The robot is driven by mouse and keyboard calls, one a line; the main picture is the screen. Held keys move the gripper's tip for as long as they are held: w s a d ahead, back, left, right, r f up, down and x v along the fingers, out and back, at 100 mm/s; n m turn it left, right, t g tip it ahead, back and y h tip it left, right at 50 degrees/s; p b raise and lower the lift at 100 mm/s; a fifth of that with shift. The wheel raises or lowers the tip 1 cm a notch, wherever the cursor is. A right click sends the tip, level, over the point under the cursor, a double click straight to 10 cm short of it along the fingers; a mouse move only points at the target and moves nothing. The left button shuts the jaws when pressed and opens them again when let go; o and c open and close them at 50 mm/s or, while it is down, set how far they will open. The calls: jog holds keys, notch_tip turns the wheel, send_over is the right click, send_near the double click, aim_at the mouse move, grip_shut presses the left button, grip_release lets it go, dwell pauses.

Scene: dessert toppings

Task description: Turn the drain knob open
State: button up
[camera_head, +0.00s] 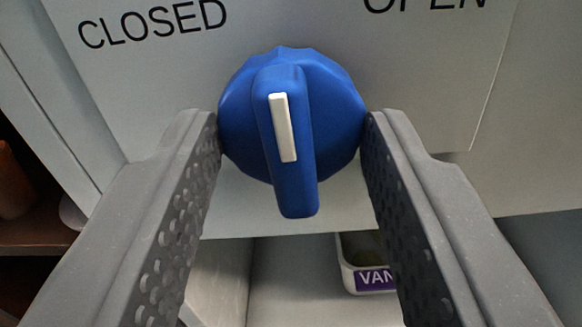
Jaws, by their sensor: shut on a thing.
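The blue drain knob (336,124) is mounted on a pale panel (160,85) in the middle of the view. A raised blue grip bar (296,190) crosses its face, with a white pointer strip (282,127) on it. The bar is close to vertical, its top end leaning slightly left. "CLOSED" is printed at the upper left of the knob and "OPEN" at the upper right, partly cut off. My gripper (293,120) is shut on the knob, one finger at each side of its round rim.
Below the panel is a pale recess holding a white container (345,262) with a purple label reading "VAN", partly hidden by my right finger. At the far left is a dark brown shelf (35,236) with a reddish-brown object (14,185).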

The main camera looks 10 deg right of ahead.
jog(key=shift+d, duration=0.1)
jog(key=o, duration=1)
jog(key=shift+s, duration=0.1)
